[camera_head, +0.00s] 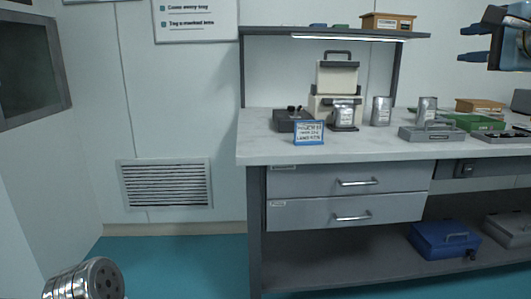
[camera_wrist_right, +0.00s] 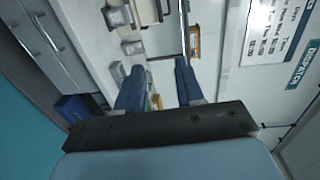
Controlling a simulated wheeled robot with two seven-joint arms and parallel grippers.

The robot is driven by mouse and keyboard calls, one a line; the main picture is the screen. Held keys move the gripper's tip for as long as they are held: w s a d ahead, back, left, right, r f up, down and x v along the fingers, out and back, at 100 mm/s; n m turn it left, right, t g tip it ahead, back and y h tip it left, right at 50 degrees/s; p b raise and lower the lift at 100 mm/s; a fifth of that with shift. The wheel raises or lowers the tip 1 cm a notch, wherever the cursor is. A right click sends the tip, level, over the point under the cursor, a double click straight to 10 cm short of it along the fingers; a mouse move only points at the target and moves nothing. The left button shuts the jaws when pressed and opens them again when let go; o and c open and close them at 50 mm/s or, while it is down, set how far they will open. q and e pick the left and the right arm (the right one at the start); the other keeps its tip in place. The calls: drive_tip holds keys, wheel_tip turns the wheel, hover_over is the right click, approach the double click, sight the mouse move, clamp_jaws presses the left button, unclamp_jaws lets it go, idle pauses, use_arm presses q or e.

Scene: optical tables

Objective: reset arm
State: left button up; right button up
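My right gripper (camera_head: 470,43) is raised at the upper right of the head view, above and in front of the workbench (camera_head: 265,148). Its two blue fingers are spread apart with nothing between them. In the right wrist view the gripper (camera_wrist_right: 158,80) also shows open and empty, with the bench and its shelf beyond the fingers. My left gripper is not in view. A grey metal cylinder (camera_head: 85,282) at the lower left of the head view looks like part of my left arm, but I cannot be sure.
The bench carries a blue-framed sign (camera_head: 309,133), several silver pouches (camera_head: 381,111), a grey case (camera_head: 431,132) and a green tray (camera_head: 463,122). An overhead shelf (camera_head: 270,31) holds a wooden box (camera_head: 388,22). A blue box (camera_head: 443,242) sits on the lower shelf. The floor at left is clear.

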drive_tip(key=w+a+f+n+g, duration=0.2)
drive_tip(key=w+a+f, duration=0.2)
drive_tip(key=w+f, duration=0.55)
drive_tip(key=w+a+f+n+g, duration=0.2)
drive_tip(key=w+a+f, duration=0.3)
drive_tip(key=f, duration=0.8)
drive_tip(key=w+a+f+n+g+y, duration=0.1)
drive_tip(key=a+f+n+g, duration=0.15)
drive_tip(key=f, duration=1.35)
drive_tip(key=w+a+f+n+g, duration=0.15)
drive_tip(key=a+f, duration=0.25)
drive_tip(key=f, duration=1.2)
drive_tip(key=s+a+f+n+g, duration=0.2)
drive_tip(key=s+f, duration=0.4)
drive_tip(key=f, duration=0.5)
drive_tip(key=s+a+f+n+g, duration=0.2)
drive_tip(key=s+a+f, duration=0.1)
drive_tip(key=s+f, duration=0.55)
drive_tip(key=s+a+f+n+g, duration=0.1)
drive_tip(key=s+f, duration=0.3)
drive_tip(key=s, duration=0.3)
drive_tip(key=s+a+f+n+g+y, duration=0.1)
drive_tip(key=s+a+f+g, duration=0.1)
drive_tip(key=s+f, duration=0.3)
drive_tip(key=s+a+f+n+g, duration=0.1)
drive_tip(key=s+f, duration=0.3)
drive_tip(key=s, duration=0.7)
drive_tip(key=shift+s+a+f+n+y, duration=0.2)
drive_tip(key=shift+s+a+n+y, duration=0.15)
drive_tip(key=shift+a, duration=0.4)
